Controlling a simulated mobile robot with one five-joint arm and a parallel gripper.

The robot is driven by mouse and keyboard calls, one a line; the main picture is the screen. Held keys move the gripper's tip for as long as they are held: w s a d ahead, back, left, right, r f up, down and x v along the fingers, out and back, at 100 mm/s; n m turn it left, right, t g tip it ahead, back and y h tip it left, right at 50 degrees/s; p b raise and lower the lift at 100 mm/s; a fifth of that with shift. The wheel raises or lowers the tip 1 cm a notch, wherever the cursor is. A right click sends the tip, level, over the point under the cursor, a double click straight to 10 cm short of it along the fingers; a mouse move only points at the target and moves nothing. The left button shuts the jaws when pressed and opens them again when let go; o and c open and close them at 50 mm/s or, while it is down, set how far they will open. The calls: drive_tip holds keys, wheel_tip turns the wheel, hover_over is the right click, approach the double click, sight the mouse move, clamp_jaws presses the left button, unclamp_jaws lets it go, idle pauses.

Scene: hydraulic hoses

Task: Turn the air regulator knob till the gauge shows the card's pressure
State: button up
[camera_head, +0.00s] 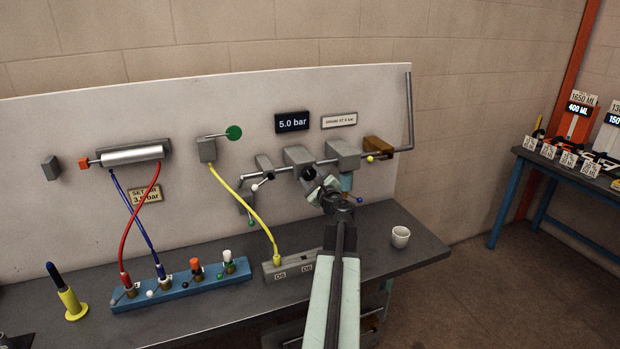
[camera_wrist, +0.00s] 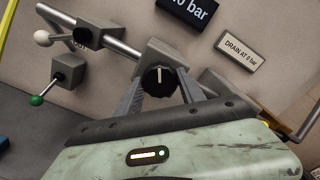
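The regulator knob is black with a white pointer mark in the wrist view (camera_wrist: 158,79), the mark standing near upright. It sits on the front of a grey regulator block (camera_head: 299,155). My gripper (camera_wrist: 160,86) is open, with one finger on each side of the knob; I cannot tell whether they touch it. In the head view my gripper (camera_head: 328,188) is at the regulator, partly hiding it. The digital gauge (camera_head: 292,121) reads 5.0 bar. The card (camera_head: 145,195) on the panel reads "SET" and 3-point-something bar; a red hose hides part of it.
A label (camera_wrist: 241,52) reads "DRAIN AT 0 bar". Left of the knob are a white-tipped lever (camera_wrist: 43,38) and a green-tipped lever (camera_wrist: 37,100). A blue manifold (camera_head: 180,287) with hoses and a white cup (camera_head: 400,237) stand on the bench.

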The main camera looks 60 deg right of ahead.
drive_tip(key=c, duration=0.4)
drive_tip(key=shift+a, duration=0.15)
drive_tip(key=shift+c, duration=0.2)
drive_tip(key=shift+n, duration=0.3)
drive_tip(key=n, duration=0.3)
drive_tip(key=shift+n, duration=0.3)
drive_tip(key=shift+r+n, duration=0.1)
drive_tip(key=shift+n, duration=2.1)
